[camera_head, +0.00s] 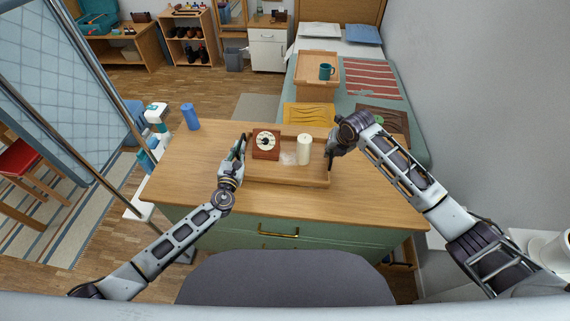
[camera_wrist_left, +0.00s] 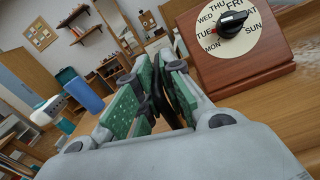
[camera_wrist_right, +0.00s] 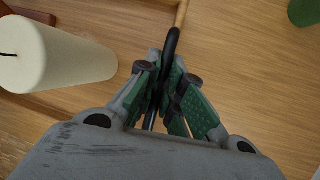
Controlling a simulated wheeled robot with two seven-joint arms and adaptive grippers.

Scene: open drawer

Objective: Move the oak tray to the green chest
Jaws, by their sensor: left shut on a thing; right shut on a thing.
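The oak tray (camera_head: 290,178) is over the wooden top of the green chest (camera_head: 240,232); I cannot tell whether it touches that top. It carries a brown box with a weekday dial (camera_head: 266,152), a cream candle (camera_head: 304,149) and a small clear thing (camera_head: 288,158). My left gripper (camera_head: 240,148) is shut on the tray's left handle, which is dark in the left wrist view (camera_wrist_left: 160,92). My right gripper (camera_head: 332,155) is shut on the right handle, a black bar in the right wrist view (camera_wrist_right: 170,48).
A blue cylinder (camera_head: 190,117) stands at the chest top's back left corner. A yellow slatted thing (camera_head: 308,116) is behind the tray.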

